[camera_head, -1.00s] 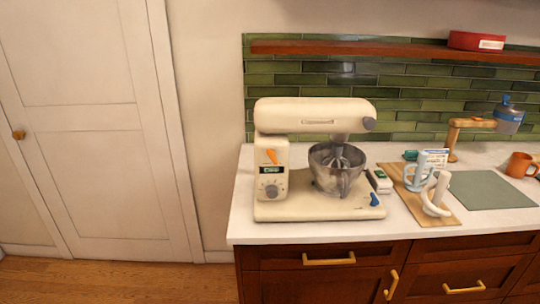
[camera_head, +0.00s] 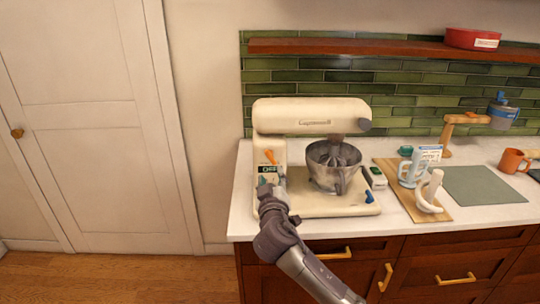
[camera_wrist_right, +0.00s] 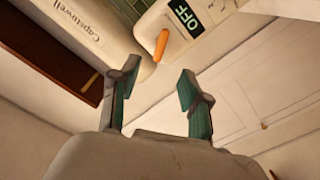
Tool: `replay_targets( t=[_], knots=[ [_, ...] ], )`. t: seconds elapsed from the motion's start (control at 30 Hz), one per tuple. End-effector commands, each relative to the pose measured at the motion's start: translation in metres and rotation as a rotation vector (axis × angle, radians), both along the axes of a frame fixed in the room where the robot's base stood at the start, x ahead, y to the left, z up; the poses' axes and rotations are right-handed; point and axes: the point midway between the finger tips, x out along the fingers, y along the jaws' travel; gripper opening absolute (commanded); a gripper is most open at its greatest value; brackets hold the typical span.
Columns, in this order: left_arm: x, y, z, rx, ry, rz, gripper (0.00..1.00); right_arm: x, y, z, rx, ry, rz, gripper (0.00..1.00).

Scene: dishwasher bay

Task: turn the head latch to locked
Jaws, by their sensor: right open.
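The cream stand mixer (camera_head: 305,114) stands at the left of the counter with its head level above a metal bowl (camera_head: 328,178). An orange lever (camera_head: 269,156) sits high on its column, above a small display (camera_head: 268,169) reading OFF. A blue lever (camera_head: 369,197) is at the base's right front; I cannot tell from markings which lever is the head latch. My right gripper (camera_head: 269,185) is open and empty in front of the column, hiding the knob. In the right wrist view, the orange lever (camera_wrist_right: 161,45) lies just beyond the open fingertips (camera_wrist_right: 158,76), apparently apart from them.
A wooden board (camera_head: 388,167) with a light-blue mug (camera_head: 412,170) and a white looped object (camera_head: 430,193) lies right of the mixer. A green mat (camera_head: 480,186) and orange mug (camera_head: 513,161) are farther right. A shelf (camera_head: 380,47) runs above.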

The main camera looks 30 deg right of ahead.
Motion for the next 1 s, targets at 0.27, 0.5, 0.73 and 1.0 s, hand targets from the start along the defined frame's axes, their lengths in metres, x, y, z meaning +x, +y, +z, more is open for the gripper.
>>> replay_targets(
  t=[0.27,0.5,0.73,1.0],
  knots=[
    [0.001,0.001,0.021,0.001,0.0,0.0,0.4,0.052,-0.033,0.004,-0.004,0.002,-0.002,0.47],
    [0.001,0.001,0.03,0.001,-0.001,0.001,0.4,0.085,-0.052,0.002,-0.002,0.002,-0.001,0.47],
    [0.001,0.001,0.032,0.001,-0.001,0.001,0.4,0.096,-0.059,0.0,-0.001,0.003,0.001,0.47],
    [0.001,0.001,0.032,0.001,-0.001,0.001,0.4,0.096,-0.059,-0.001,0.0,0.002,0.001,0.43]
  ],
)
